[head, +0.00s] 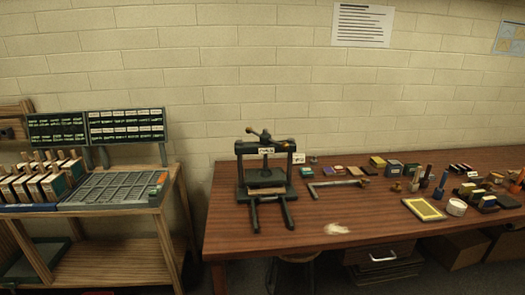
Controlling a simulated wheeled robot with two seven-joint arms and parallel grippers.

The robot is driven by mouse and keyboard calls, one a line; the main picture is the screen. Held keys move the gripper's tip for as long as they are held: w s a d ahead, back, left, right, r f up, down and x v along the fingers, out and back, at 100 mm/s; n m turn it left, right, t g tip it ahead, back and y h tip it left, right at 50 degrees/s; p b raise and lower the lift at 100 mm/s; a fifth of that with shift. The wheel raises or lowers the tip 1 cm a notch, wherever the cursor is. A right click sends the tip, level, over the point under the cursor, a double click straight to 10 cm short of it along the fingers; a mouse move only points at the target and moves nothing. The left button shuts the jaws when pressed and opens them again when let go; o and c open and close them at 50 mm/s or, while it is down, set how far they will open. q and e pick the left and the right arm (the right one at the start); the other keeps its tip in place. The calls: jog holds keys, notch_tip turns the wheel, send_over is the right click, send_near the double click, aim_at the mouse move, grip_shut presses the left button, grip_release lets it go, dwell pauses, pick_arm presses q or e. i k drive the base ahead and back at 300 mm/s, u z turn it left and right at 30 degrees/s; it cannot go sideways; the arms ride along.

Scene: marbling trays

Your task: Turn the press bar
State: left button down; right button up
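A dark green screw press (240,172) stands upright near the left end of the brown table. Its press bar (267,136) is on top, a short cross handle with knobbed ends on the central screw. A pale label is on the press's upper beam. A flat brown piece lies on the press bed under the raised dark plate, and two dark rails reach toward the table's front. Neither of my grippers shows in the head view, so nothing of mine is seen touching the press.
The wooden table (300,222) has clear room in front, apart from a pale patch. An L-shaped metal tool (337,183) lies right of the press. Blocks, stamps and a yellow-framed tray (424,217) crowd the right. A rack (113,191) stands left, across a gap.

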aim_at(264, 139)
jog(key=z, duration=0.3)
jog(key=i, duration=0.55)
jog(key=z, duration=0.6)
